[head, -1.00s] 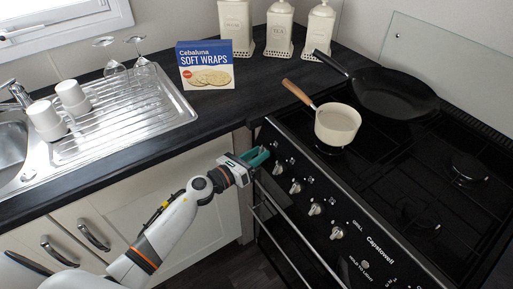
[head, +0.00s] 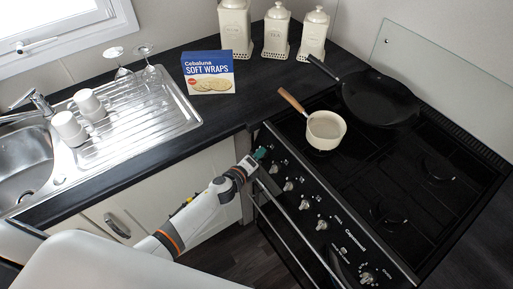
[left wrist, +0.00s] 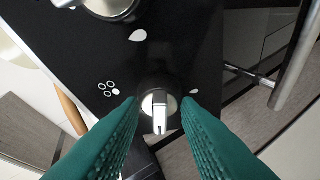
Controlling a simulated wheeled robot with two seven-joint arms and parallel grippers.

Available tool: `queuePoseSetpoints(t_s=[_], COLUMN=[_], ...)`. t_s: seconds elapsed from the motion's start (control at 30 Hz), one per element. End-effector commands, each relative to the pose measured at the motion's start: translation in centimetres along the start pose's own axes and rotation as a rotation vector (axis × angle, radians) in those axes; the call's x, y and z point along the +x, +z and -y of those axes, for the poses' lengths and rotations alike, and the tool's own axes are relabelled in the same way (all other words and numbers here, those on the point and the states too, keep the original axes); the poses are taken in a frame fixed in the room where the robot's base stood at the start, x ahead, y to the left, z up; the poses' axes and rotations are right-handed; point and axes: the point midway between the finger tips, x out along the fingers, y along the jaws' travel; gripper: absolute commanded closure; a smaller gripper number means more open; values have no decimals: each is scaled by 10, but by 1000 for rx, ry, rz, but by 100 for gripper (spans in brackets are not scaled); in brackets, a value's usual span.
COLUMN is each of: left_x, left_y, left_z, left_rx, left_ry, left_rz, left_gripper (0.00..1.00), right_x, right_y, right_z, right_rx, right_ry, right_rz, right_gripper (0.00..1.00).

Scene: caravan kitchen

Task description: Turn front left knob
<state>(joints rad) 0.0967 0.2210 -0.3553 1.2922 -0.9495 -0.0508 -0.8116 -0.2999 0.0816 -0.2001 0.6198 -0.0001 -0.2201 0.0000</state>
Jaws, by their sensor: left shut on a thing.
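The stove's front panel (head: 333,238) carries a row of silver knobs. My left gripper (head: 260,154) has green fingers and is at the left end of that row. In the left wrist view, its two fingers (left wrist: 158,112) are on either side of a silver knob (left wrist: 159,116) with a raised bar, and the gripper is shut on it. A mark of several white circles is on the black panel beside the knob. In the head view the gripper hides this knob; another knob (head: 273,169) shows just to its right. My right gripper is not in view.
A cream saucepan (head: 325,130) with a wooden handle and a black frying pan (head: 380,100) stand on the hob. A long oven rail (head: 292,232) runs below the knobs. A wraps box (head: 208,73) and canisters (head: 276,30) stand on the counter behind.

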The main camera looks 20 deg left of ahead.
Motion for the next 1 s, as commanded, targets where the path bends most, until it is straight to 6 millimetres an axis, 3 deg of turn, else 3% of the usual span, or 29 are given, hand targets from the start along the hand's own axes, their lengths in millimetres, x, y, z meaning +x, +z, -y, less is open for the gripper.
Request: queuePoseSetpoints(t_s=[0.03, 0.1, 0.4, 1.0], left_x=[-2, -2, -1, 0], left_y=[-2, -2, -1, 0], left_z=[-6, -5, -4, -1], left_rx=[-34, -83, -233, -294], left_ry=[-18, -41, -110, -138], left_rz=[1, 1, 0, 0], left_gripper=[93, 93, 93, 93], right_x=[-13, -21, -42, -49], right_y=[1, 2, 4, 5], right_z=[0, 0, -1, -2], right_rx=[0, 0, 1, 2], right_ry=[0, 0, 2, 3], right_rz=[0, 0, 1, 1], right_gripper=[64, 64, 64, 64])
